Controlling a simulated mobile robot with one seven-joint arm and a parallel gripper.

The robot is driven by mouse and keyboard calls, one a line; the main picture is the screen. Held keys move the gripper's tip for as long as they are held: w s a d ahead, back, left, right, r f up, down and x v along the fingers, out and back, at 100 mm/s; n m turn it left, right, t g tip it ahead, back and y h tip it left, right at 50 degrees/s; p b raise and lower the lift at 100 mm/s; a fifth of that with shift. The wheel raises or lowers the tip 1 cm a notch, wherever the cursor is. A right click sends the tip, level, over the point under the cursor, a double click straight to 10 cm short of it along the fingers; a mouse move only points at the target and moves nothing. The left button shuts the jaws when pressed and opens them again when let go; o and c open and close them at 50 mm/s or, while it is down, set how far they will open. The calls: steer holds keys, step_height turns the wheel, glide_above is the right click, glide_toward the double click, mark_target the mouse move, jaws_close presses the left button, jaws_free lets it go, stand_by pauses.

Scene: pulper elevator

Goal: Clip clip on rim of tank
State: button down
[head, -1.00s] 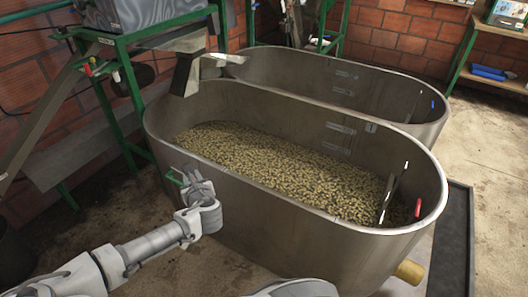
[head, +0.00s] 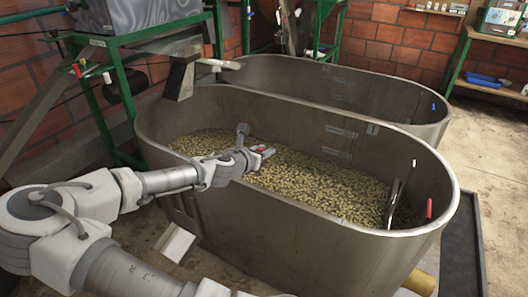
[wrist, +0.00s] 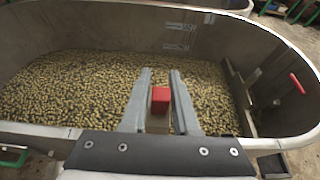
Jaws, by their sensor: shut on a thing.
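The metal oval tank (head: 290,225) stands in front of me; its near rim also crosses the wrist view (wrist: 45,131). Pale beans (head: 310,185) cover its floor. My gripper (head: 266,151) is over the inside of the tank, past the near rim, above the beans. In the wrist view my gripper (wrist: 161,75) has a small clip with a red block end (wrist: 160,96) between its two grey fingers. The clip's lower part is mostly hidden by the wrist plate. It appears apart from the rim.
A red piece (head: 429,208) and a metal paddle-like piece (head: 392,203) are at the tank's right end. A second tank (head: 400,115) stands behind, with a blue piece (head: 433,105) on its wall. A green frame (head: 125,75) stands at left.

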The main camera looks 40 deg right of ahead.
step_height(320, 180, down, 12)
steer(key=b, duration=1.1)
steer(key=shift+f, duration=0.25)
steer(key=c, duration=0.6)
jaws_free()
steer(key=shift+p+v, duration=2.95)
steer(key=shift+v, duration=5.8)
